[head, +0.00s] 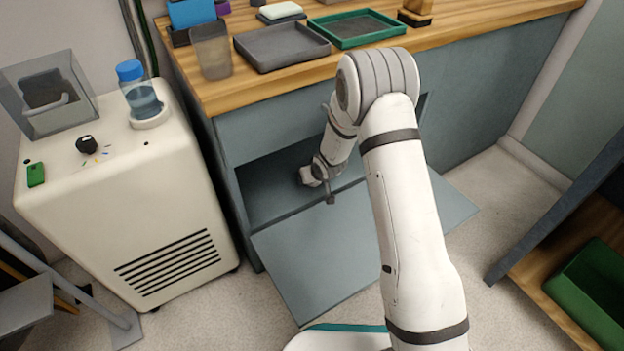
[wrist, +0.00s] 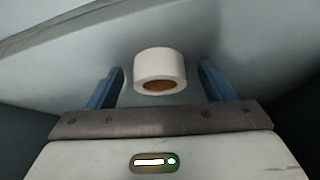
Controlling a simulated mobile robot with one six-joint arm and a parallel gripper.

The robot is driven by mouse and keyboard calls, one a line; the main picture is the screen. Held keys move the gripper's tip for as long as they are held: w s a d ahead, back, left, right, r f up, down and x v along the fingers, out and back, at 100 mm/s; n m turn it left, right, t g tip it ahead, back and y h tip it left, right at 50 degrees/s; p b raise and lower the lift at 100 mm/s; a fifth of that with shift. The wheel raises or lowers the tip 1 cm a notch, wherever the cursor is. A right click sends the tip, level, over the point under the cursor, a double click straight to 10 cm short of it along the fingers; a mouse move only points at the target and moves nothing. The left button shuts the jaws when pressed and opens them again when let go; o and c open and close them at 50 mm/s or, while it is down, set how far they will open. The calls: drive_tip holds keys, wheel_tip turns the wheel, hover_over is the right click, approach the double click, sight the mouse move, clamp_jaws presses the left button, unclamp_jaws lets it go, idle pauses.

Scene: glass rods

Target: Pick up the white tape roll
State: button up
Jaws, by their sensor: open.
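The white tape roll (wrist: 159,66) shows in the wrist view, with a brown inner core on its lower side. It lies on a grey surface, in line with the gap between my fingers and a little past their tips. My gripper (wrist: 160,80) is open, with one blue finger on each side of the roll and a visible gap on both sides. In the head view my gripper (head: 325,190) is inside the opened grey compartment under the wooden counter. The roll cannot be seen in the head view.
The compartment's flap (head: 330,245) is folded down in front of the cabinet. The wooden counter (head: 225,95) above carries a grey tray (head: 282,46) and a green tray (head: 357,27). A white machine (head: 125,200) stands on the left, and a green bin (head: 595,290) is at the right.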

drive_tip(key=c, duration=1)
drive_tip(key=shift+c, duration=0.2)
